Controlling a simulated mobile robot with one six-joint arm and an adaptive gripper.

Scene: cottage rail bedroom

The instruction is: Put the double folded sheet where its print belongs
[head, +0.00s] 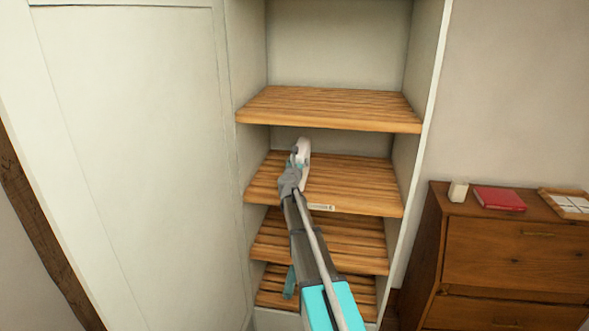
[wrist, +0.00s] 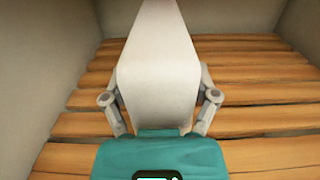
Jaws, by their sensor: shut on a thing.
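The folded sheet (head: 304,152) is a pale, plain-looking bundle; no print can be made out on it. My gripper (head: 297,168) is shut on it and holds it inside the open cupboard, over the second visible shelf from the top (head: 362,184). In the wrist view the sheet (wrist: 158,75) stands up between the two fingers, with shelf slats behind it. A small label (head: 321,207) is on that shelf's front edge; its writing is too small to read. Whether the sheet touches the slats I cannot tell.
The top shelf (head: 330,108) lies above my gripper, and two lower shelves (head: 350,241) lie below; all visible shelves look bare. A pale door or panel (head: 140,150) stands at left. A wooden dresser (head: 510,255) at right bears a red book (head: 499,199), a white object and a tray.

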